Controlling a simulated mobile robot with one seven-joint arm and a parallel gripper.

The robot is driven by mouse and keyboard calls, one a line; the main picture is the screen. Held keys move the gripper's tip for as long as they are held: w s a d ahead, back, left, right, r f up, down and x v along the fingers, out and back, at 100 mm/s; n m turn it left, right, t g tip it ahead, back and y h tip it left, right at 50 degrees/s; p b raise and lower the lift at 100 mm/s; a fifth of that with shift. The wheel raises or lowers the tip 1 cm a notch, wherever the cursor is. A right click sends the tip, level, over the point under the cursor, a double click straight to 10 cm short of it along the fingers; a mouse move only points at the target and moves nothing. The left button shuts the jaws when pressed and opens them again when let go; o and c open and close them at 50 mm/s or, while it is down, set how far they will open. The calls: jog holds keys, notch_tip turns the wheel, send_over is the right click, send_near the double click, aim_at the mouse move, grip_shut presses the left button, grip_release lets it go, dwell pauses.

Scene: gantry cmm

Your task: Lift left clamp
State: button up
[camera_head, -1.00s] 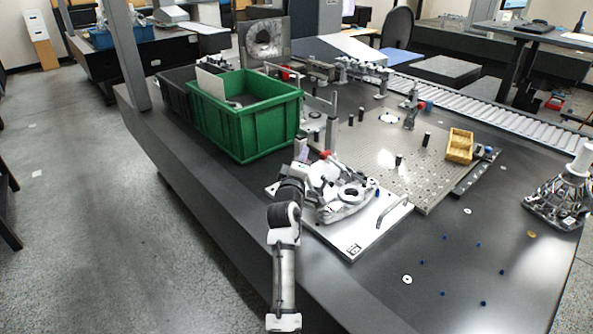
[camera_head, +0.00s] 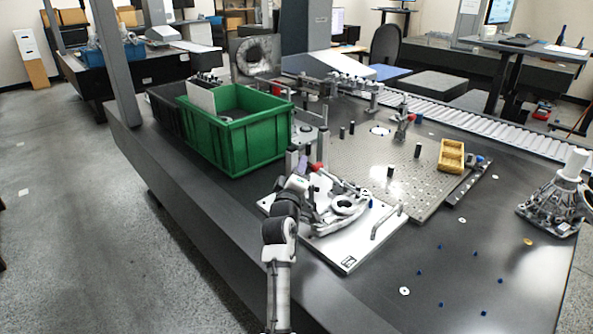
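A white fixture plate (camera_head: 345,262) lies on the dark table and bears a grey metal casting (camera_head: 343,208). A clamp with a red tip (camera_head: 317,167) stands at the back left of the casting, beside a grey upright block (camera_head: 292,160). My arm reaches up from the bottom of the picture to this left side of the plate. My gripper (camera_head: 304,184) is close to the clamp and the casting. Its fingers are small and blend with the parts behind, so I cannot tell whether they are open or touch the clamp.
A green crate (camera_head: 236,146) stands behind and left of the plate, with a dark bin (camera_head: 168,106) beside it. A perforated metal plate (camera_head: 425,187) with several posts and a yellow tray (camera_head: 451,156) lies to the right.

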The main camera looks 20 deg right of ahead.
jog(key=shift+o, duration=0.9)
jog(key=shift+s+d+f, duration=0.1)
jog(key=shift+s+d, duration=0.05)
jog(key=shift+d, duration=0.15)
jog(key=shift+a, duration=0.1)
jog(key=shift+s+a+f, duration=0.1)
jog(key=shift+s+a, duration=0.05)
jog(key=b+v, duration=0.1)
jog(key=v, duration=1.2)
jog(key=shift+b, duration=0.4)
jog(key=shift+a, duration=0.15)
